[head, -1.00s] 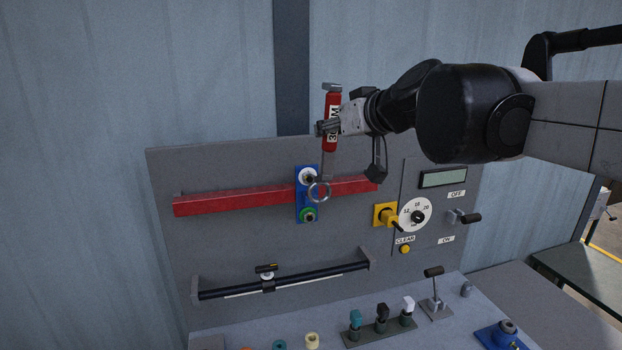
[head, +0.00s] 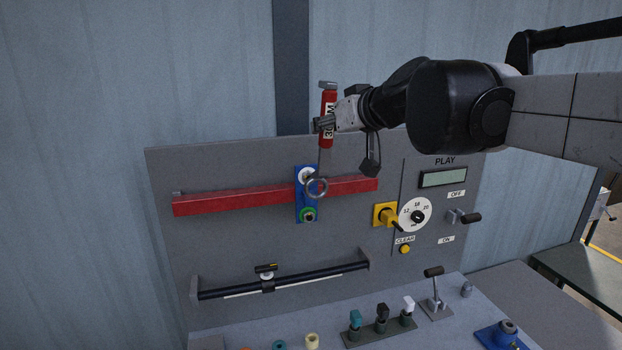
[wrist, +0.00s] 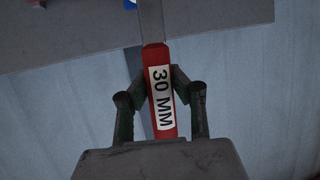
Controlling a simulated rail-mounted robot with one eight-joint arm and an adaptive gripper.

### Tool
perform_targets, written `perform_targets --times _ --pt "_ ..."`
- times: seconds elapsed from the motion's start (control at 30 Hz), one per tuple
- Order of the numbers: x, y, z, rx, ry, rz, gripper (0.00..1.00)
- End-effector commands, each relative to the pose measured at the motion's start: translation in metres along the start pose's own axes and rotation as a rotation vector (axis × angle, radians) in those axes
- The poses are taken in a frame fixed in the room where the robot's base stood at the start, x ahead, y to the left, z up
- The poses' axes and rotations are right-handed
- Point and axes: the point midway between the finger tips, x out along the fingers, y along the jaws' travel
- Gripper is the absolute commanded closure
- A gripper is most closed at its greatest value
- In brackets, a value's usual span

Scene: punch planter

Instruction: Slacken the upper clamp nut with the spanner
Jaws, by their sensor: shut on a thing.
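My gripper (head: 326,123) is shut on the red handle of the spanner (head: 328,104), which is marked "30 MM". The handle also shows between my fingers in the wrist view (wrist: 160,92). The spanner hangs nearly upright with its ring end down, in front of the blue clamp plate (head: 301,208) on the red bar. The ring overlaps the lower right of the upper clamp nut (head: 306,175), a pale round; I cannot tell whether they touch. The lower clamp nut (head: 308,215), with a green collar, sits below, clear of the ring.
The red bar (head: 235,199) runs across the grey panel. A yellow switch (head: 384,214), a dial (head: 416,215) and a display (head: 443,178) sit to the right. A dark rail (head: 320,281) with a small slider lies below. Several levers stand on the desk.

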Motion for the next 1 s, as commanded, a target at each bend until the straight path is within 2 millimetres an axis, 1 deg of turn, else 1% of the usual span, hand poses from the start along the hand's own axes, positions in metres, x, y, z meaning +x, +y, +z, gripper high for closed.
perform_targets --times 1.0 --pt "0.019 0.005 -0.008 0.0 0.0 0.0 1.0"
